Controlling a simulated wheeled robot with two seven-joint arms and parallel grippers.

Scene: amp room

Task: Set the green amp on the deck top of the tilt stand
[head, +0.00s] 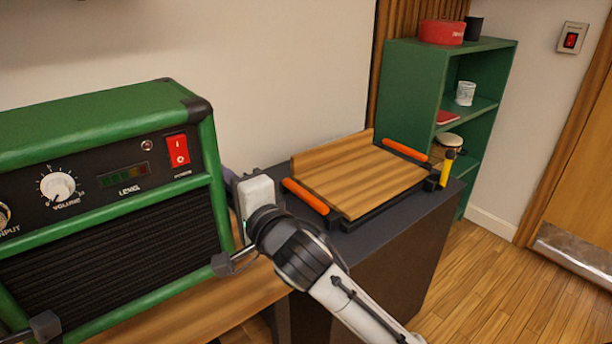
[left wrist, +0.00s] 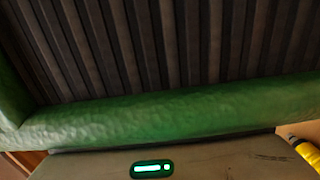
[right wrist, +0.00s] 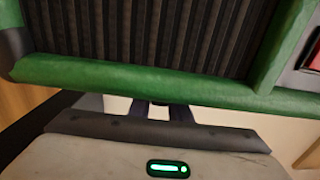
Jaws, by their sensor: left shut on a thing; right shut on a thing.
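The green amp (head: 110,205) fills the left of the head view, upright, with its dark grille, volume knob and red switch facing me. Its left side is cut off. My right gripper (head: 232,258) is shut on the amp's right side. Only a dark tip of my left gripper (head: 42,326) shows at the bottom left; it is shut on the amp. The amp's green edge runs close across the left wrist view (left wrist: 160,115) and the right wrist view (right wrist: 130,78). The tilt stand's wooden deck top (head: 360,178) is bare, to the right of the amp and apart from it.
The stand rests on a dark cabinet (head: 385,260), with orange bars (head: 306,196) and a yellow handle (head: 447,168) beside the deck. A wooden surface (head: 190,312) lies below the amp; I cannot tell whether they touch. A green shelf (head: 410,85) stands behind.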

